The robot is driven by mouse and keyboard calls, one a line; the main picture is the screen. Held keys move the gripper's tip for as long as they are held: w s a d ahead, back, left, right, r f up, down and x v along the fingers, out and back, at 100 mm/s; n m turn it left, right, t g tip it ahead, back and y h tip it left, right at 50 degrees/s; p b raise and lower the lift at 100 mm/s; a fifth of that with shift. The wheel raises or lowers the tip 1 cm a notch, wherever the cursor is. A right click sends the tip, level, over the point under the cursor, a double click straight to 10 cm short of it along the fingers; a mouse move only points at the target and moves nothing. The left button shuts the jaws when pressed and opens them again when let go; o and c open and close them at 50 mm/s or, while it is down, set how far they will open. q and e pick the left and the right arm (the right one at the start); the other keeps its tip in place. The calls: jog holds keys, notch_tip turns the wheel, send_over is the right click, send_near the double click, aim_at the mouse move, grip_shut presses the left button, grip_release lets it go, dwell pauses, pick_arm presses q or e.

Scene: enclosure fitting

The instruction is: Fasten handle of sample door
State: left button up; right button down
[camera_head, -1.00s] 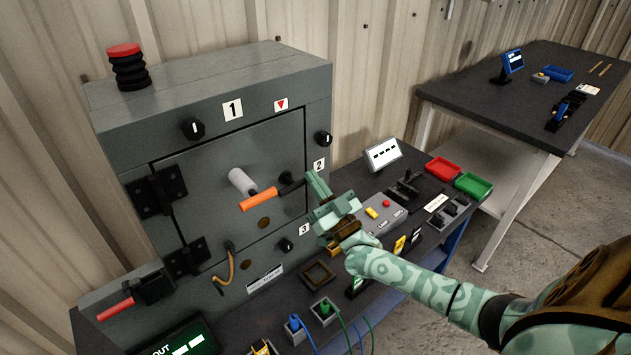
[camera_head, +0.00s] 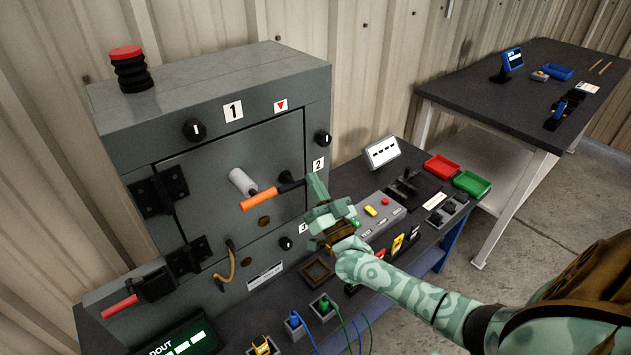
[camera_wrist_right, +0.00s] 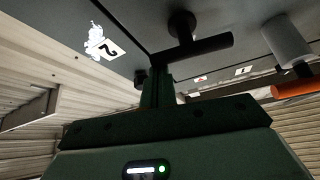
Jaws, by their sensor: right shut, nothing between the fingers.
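The sample door (camera_head: 205,165) is the front panel of the grey enclosure and looks flush with its frame. It carries a pale grey cylindrical knob (camera_head: 242,181) and an orange grip (camera_head: 258,199). A black handle (camera_head: 291,186) shows at the door's right edge; in the right wrist view this black handle (camera_wrist_right: 200,47) has a stem and a sideways bar. My right gripper (camera_head: 317,184) is shut and empty, just right of the black handle. In the right wrist view its fingers (camera_wrist_right: 157,88) appear beside the bar; contact cannot be told. My left gripper is not in view.
Black hinges (camera_head: 160,193) line the door's left side. A red-handled lever (camera_head: 120,306) sits at lower left. The bench below holds a square tray (camera_head: 317,271), cable plugs (camera_head: 323,305) and a control box (camera_head: 379,212). Red (camera_head: 441,167) and green (camera_head: 472,184) bins stand at right.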

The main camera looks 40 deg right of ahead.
jog(key=shift+s+a+f+m+g+h+p, duration=0.1)
jog(key=shift+a+f+m+g+h+p, duration=0.45)
jog(key=shift+m+g+h+p, duration=1.85)
jog(key=shift+a+f+m+g+y+p, duration=0.35)
jog(key=shift+m+p, duration=1)
jog(key=shift+m, duration=2.65)
jog(key=shift+s+a+f+m+g+h+p, duration=0.1)
jog(key=shift+a+f+m+g+h+p, duration=0.7)
jog(key=shift+m+p, duration=1.75)
jog(key=shift+d+f+m+g+h+b, duration=0.1)
jog(key=shift+d+m+g+h+b, duration=0.15)
jog(key=shift+m+g+b, duration=0.35)
jog(key=shift+d+t, duration=0.1)
jog(key=shift+t, duration=0.15)
